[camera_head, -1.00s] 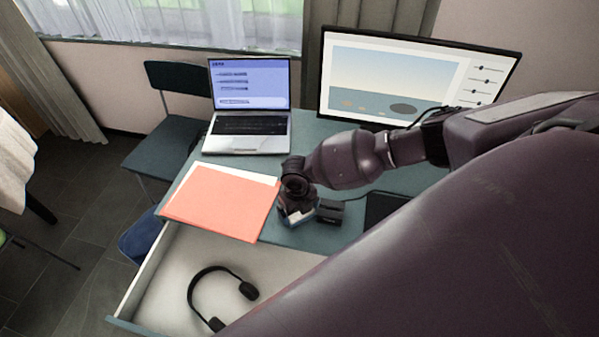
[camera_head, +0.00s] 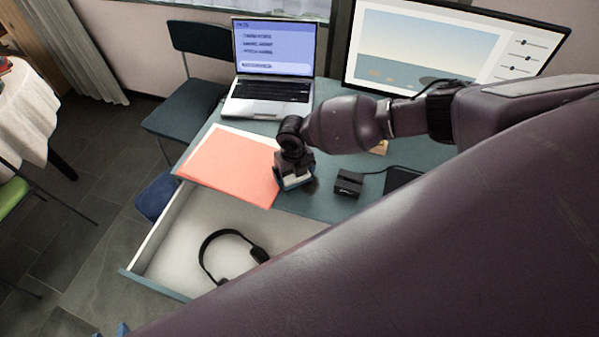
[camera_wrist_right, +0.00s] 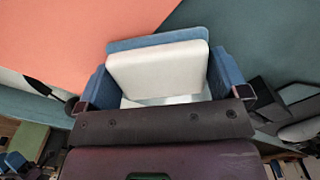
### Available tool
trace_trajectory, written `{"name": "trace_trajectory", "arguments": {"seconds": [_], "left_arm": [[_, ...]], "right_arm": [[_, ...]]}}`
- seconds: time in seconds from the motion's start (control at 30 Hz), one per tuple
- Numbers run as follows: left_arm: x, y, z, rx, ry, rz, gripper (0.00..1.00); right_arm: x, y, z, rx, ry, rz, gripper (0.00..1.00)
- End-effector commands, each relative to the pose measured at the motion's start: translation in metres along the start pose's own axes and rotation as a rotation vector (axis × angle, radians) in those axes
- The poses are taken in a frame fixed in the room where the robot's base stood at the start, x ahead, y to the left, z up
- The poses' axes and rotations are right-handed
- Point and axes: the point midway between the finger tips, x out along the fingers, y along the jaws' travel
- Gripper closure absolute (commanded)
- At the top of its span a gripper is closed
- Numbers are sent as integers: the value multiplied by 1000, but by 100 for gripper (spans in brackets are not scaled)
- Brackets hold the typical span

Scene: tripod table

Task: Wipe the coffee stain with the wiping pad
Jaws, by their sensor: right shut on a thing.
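My right gripper (camera_head: 294,182) is low over the front of the blue-green desk (camera_head: 325,203), beside the right edge of the orange folder (camera_head: 230,167). It is shut on the wiping pad (camera_wrist_right: 158,70), a white block with a blue layer, which shows between its blue fingers in the right wrist view. I cannot tell whether the pad touches the desk. A small dark patch (camera_head: 312,186) shows just right of the gripper; I cannot tell whether it is the coffee stain or shadow. Blue tips at the bottom edge look like my left gripper (camera_head: 110,330), mostly out of frame.
A small black dock (camera_head: 348,183) and a dark flat device (camera_head: 402,178) lie right of the gripper. A laptop (camera_head: 268,100) and a monitor (camera_head: 440,55) stand behind. The open drawer (camera_head: 185,245) with headphones (camera_head: 260,254) juts out in front. My right arm hides the desk's right side.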

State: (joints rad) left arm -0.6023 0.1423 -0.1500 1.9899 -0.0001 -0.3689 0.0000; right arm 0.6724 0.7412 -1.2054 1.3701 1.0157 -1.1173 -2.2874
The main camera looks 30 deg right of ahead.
Motion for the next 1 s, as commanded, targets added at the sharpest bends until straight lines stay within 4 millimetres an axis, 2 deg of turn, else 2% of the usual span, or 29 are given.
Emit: {"name": "trace_trajectory", "arguments": {"seconds": [0.33, 0.8, 1.0], "left_arm": [[-2, 0, -5, 0, 2, 0, 57], [-19, -3, -33, 0, 3, 0, 57], [-24, -4, -40, 1, 0, 1, 57]], "right_arm": [[-4, 0, -2, -1, 2, -1, 26], [-42, -1, -1, 0, 2, -1, 26], [-57, 0, -1, -1, 2, -1, 26]]}}
